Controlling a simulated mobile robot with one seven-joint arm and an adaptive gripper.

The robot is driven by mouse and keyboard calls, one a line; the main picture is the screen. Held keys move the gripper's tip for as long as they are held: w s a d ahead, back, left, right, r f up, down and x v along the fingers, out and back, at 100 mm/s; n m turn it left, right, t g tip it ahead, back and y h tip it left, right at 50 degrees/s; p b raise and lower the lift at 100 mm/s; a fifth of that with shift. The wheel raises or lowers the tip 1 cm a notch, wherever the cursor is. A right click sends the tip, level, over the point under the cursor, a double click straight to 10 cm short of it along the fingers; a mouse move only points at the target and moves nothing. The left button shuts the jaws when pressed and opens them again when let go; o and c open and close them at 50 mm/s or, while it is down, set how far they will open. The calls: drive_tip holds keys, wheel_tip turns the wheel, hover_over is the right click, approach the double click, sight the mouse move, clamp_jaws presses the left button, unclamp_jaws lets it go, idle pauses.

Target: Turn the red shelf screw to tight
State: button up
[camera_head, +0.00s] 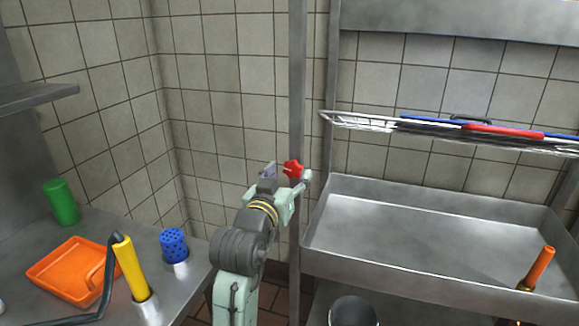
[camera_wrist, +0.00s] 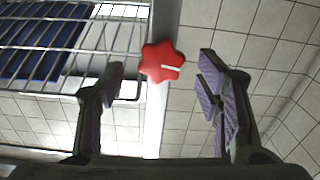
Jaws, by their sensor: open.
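The red shelf screw (camera_head: 293,168) is a star-shaped knob on the upright metal post (camera_head: 296,90), just left of the steel shelf. In the wrist view the red screw (camera_wrist: 163,61) shows a white line running from near its middle to its right side. My gripper (camera_head: 284,184) is at the screw's height in the head view. In the wrist view my gripper (camera_wrist: 160,88) is open, with one finger on each side of the screw and clear gaps to both. The screw appears a little beyond the fingertips, not held.
A wire rack (camera_head: 360,122) with blue and red boards is right of the post, above a deep steel tray (camera_head: 420,215). On the left counter are an orange tray (camera_head: 62,278), a green cup (camera_head: 62,202), a yellow handle (camera_head: 131,265) and a blue perforated cylinder (camera_head: 173,244).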

drive_tip(key=shift+x, duration=1.05)
drive_tip(key=shift+a, duration=0.1)
drive_tip(key=c, duration=1.2)
drive_tip(key=shift+o, duration=0.2)
